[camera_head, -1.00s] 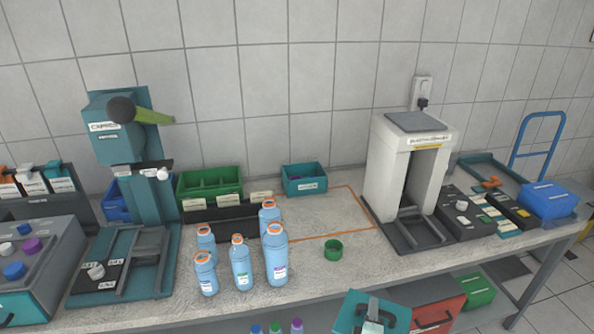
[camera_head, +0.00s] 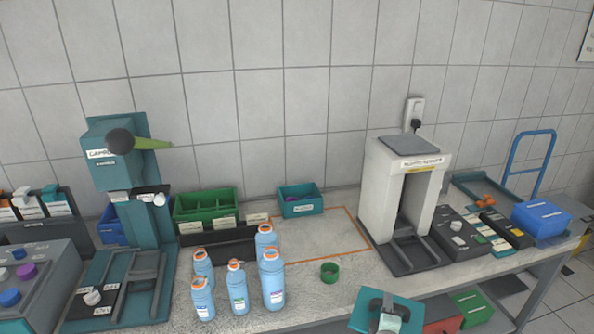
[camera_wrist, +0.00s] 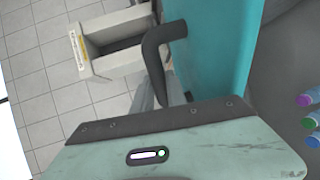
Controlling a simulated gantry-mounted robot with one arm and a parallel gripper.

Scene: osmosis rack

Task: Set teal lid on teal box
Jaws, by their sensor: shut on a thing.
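The teal lid (camera_head: 360,316) is a flat panel at the bottom of the head view, in front of the bench edge. My gripper (camera_head: 388,311) is shut on it. The teal box (camera_head: 302,208) stands open-topped at the back of the bench against the wall, with a purple item inside and a white label in front. The lid is well apart from it, nearer the camera and to the right.
Several blue bottles (camera_head: 272,280) stand left of centre, with a small green ring-like cup (camera_head: 329,271) to their right. A green divided bin (camera_head: 205,205) is left of the teal box. A white press-like machine (camera_head: 373,190) stands to the right. The orange-outlined area (camera_head: 325,238) is bare.

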